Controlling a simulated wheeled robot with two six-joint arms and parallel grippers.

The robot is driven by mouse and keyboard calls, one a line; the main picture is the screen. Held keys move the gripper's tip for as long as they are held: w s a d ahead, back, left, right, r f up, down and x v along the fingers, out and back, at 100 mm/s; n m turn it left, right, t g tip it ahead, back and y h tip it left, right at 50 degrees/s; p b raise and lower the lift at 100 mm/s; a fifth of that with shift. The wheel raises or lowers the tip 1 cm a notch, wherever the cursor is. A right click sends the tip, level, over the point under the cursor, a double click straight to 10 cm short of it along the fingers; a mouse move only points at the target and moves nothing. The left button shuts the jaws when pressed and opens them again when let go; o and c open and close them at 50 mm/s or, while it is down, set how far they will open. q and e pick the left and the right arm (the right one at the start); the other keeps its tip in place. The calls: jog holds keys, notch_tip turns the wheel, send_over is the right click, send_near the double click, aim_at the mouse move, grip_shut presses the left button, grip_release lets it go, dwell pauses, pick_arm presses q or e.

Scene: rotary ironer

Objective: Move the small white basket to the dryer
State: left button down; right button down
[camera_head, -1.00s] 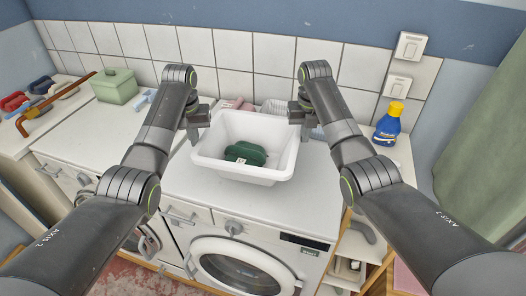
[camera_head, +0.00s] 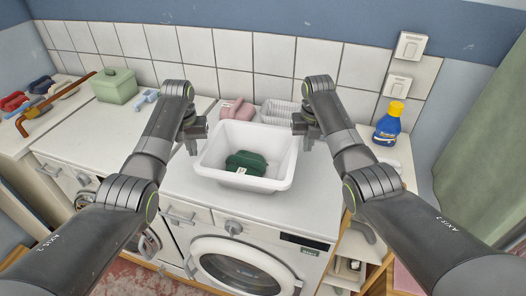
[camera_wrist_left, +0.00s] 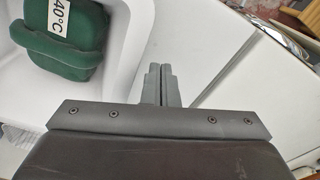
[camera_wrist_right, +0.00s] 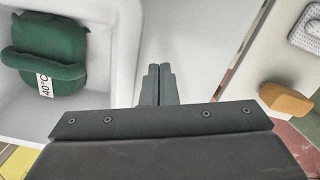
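The white basket (camera_head: 240,182) is an open tub on the white top of a front-loading machine (camera_head: 245,262). A dark green folded item (camera_head: 245,162) with a "40°C" label lies in it. My left gripper (camera_head: 192,145) is just outside the basket's left side. In the left wrist view its fingers (camera_wrist_left: 160,84) are together, empty and apart from the wall. My right gripper (camera_head: 307,138) is just outside the right side. In the right wrist view its fingers (camera_wrist_right: 158,84) are also together and empty. I cannot tell which machine is the dryer.
A pink item (camera_head: 237,109) and a white ribbed item (camera_head: 281,112) lie behind the basket. A blue bottle (camera_head: 389,125) stands at the right. The worktop (camera_head: 115,125) to the left has a clear stretch, with a green lidded box (camera_head: 115,87) at its back.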

pick_arm(q)
jog(key=shift+a, duration=0.55)
jog(key=c, duration=1.7)
grip_release()
jog(key=shift+a, duration=0.6)
pick_arm(e)
jog(key=shift+d, duration=1.15)
jog(key=c, duration=1.7)
grip_release()
pick_arm(q)
jog(key=r, duration=0.7)
jog(key=shift+s+r, duration=0.2)
jog(key=shift+s, duration=0.05)
pick_arm(e)
jog(key=r, duration=0.7)
jog(key=shift+s+r, duration=0.2)
jog(key=shift+s, duration=0.05)
pick_arm(q)
jog(key=shift+f, duration=0.1)
